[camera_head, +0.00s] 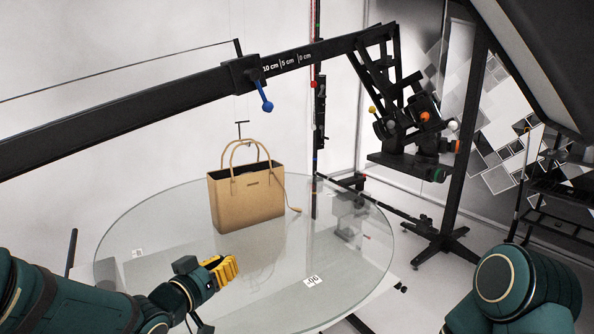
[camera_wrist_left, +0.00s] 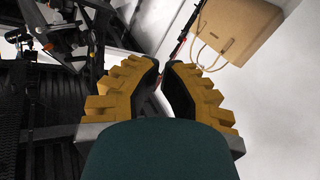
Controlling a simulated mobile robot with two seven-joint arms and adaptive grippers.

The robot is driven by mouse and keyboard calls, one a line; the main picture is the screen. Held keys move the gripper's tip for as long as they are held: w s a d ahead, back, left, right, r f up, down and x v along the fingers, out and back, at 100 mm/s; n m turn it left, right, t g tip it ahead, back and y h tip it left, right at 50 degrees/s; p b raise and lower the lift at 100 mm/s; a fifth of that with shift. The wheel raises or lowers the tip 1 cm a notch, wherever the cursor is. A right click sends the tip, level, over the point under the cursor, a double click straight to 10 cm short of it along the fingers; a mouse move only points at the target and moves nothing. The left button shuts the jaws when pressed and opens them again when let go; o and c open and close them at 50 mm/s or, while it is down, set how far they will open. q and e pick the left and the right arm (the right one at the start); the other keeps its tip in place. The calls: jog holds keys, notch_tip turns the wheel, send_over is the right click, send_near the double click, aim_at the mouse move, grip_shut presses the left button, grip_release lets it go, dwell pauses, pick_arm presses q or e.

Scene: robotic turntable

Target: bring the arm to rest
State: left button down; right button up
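My left arm (camera_head: 70,296) comes in from the lower left, dark green. Its yellow-padded gripper (camera_head: 222,270) is over the near part of the round glass turntable (camera_head: 150,225), in front of the bag and apart from it. In the left wrist view the two fingers (camera_wrist_left: 162,68) curve toward each other with a narrow gap between the tips. They are open and nothing is between them. My right arm (camera_head: 530,290) shows only as a green link at the lower right; its gripper is out of view.
A tan handbag (camera_head: 247,200) stands upright on the turntable and shows in the left wrist view (camera_wrist_left: 235,30). A black boom (camera_head: 130,110) crosses above, with a camera rig (camera_head: 410,135) at its right end. A stand (camera_head: 440,240) is behind right.

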pick_arm(q)
jog(key=s+d+f+n+g+y, duration=0.1)
jog(key=s+f+g+y, duration=0.15)
jog(key=f, duration=0.95)
jog(key=s+d+f+n+g+y, duration=0.15)
jog(key=s+f+g, duration=0.25)
jog(key=f, duration=0.8)
jog(key=s+d+f+g, duration=0.2)
jog(key=s+f+g, duration=0.4)
jog(key=s+f, duration=0.7)
jog(key=shift+s+d+f+n+b, duration=0.2)
jog(key=shift+s+n+b, duration=0.1)
jog(key=shift+s+n, duration=0.25)
jog(key=shift+a+g, duration=0.1)
jog(key=shift+g, duration=0.15)
